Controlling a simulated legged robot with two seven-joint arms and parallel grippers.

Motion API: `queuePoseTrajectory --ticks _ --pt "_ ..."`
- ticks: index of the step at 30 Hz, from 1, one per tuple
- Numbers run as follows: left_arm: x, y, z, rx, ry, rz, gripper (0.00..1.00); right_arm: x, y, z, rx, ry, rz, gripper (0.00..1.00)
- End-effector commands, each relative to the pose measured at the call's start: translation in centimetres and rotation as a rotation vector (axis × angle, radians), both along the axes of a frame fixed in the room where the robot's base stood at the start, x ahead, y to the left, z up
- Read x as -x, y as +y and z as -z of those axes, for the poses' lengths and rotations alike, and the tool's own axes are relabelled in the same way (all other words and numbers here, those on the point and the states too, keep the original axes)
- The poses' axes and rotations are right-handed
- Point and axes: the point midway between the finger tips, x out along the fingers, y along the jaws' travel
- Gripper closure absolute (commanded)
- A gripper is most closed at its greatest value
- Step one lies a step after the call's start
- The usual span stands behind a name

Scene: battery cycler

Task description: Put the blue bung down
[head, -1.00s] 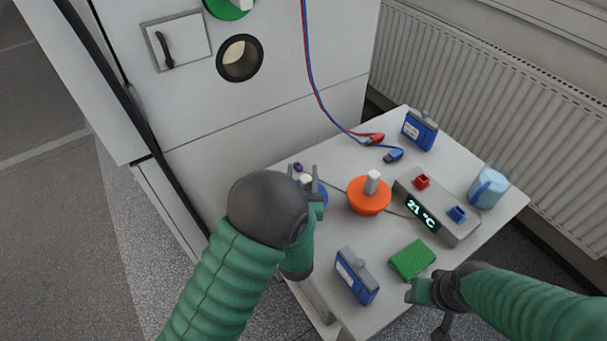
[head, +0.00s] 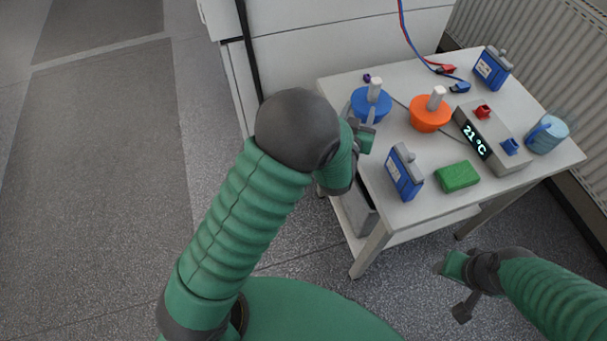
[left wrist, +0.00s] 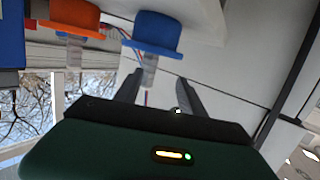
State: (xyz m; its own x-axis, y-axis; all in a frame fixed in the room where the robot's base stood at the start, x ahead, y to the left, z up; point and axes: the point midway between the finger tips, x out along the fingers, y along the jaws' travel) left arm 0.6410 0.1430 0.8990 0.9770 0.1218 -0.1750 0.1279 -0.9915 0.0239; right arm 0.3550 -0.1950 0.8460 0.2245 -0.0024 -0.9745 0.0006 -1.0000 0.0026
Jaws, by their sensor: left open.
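In the left wrist view the scene is upside down. My right gripper (head: 452,288) hangs off the table's near right side.
An orange bung (head: 430,114) stands right of the blue one. The white table (head: 408,222) also holds a blue box (head: 404,172), a green block (head: 457,177), a temperature display unit (head: 495,138), a mug (head: 547,134) and cables. A white cabinet stands behind.

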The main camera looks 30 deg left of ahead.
Motion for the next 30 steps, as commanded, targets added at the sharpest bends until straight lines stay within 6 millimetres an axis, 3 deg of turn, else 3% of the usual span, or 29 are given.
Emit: queuePoseTrajectory --ticks 2,4,9,13,16,24,26,30 --pt "2.3 1.0 0.8 0.046 0.187 0.032 0.53 0.0 0.0 0.0 0.0 0.0 0.0 0.53" --pt "6.2 1.6 2.3 0.075 0.401 0.072 0.53 0.0 0.0 0.0 0.0 0.0 0.0 0.53" --pt "19.3 3.8 4.9 0.083 0.881 0.128 0.53 0.0 0.0 0.0 0.0 0.0 0.001 0.53" --pt "26.4 5.2 5.4 0.062 1.099 0.131 0.53 0.0 0.0 0.0 0.0 0.0 0.0 0.53" --pt "28.5 5.7 5.4 0.055 1.164 0.129 0.53 0.0 0.0 0.0 0.0 0.0 0.0 0.53" --pt "28.7 5.7 5.0 0.055 1.171 0.129 0.53 0.0 0.0 -0.4 0.0 0.0 0.001 0.53" --pt "28.7 5.7 3.8 0.055 1.17 0.129 0.53 0.0 0.0 -1.6 0.0 0.001 0.001 0.53" --pt "28.6 5.7 -1.1 0.055 1.169 0.129 0.53 0.0 0.0 -6.5 0.0 0.0 0.001 0.53"
